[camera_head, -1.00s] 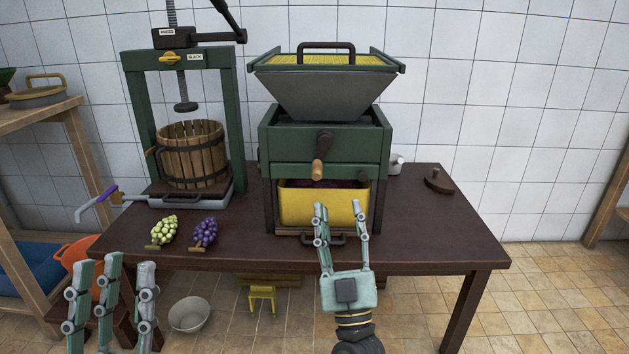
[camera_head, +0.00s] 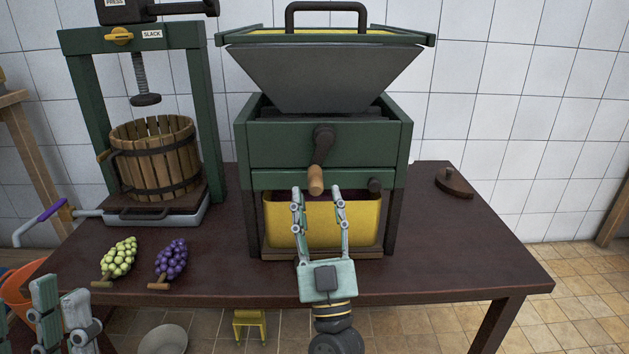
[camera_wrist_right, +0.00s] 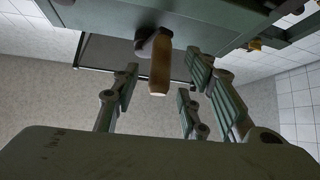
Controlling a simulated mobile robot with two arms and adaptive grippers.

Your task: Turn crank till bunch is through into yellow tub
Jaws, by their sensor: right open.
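The crank (camera_head: 322,145) is on the front of the green crusher (camera_head: 275,143), its arm hanging down to a wooden handle (camera_head: 316,180). The yellow tub (camera_head: 372,222) stands beneath the crusher, its front partly covered by my right gripper (camera_head: 319,190). My right gripper is open and empty, its fingertips just below the crank handle. In the right wrist view the handle (camera_wrist_right: 160,68) hangs ahead, between the spread fingers and apart from them. A green bunch (camera_head: 119,258) and a purple bunch (camera_head: 171,261) of grapes lie on the table. My left gripper (camera_head: 62,300) is partly cut off at lower left.
A press with a slatted wooden basket (camera_head: 155,158) stands left of the crusher on the dark table (camera_head: 440,262). The table's right front is clear. An orange bucket (camera_head: 17,300) is at the left edge.

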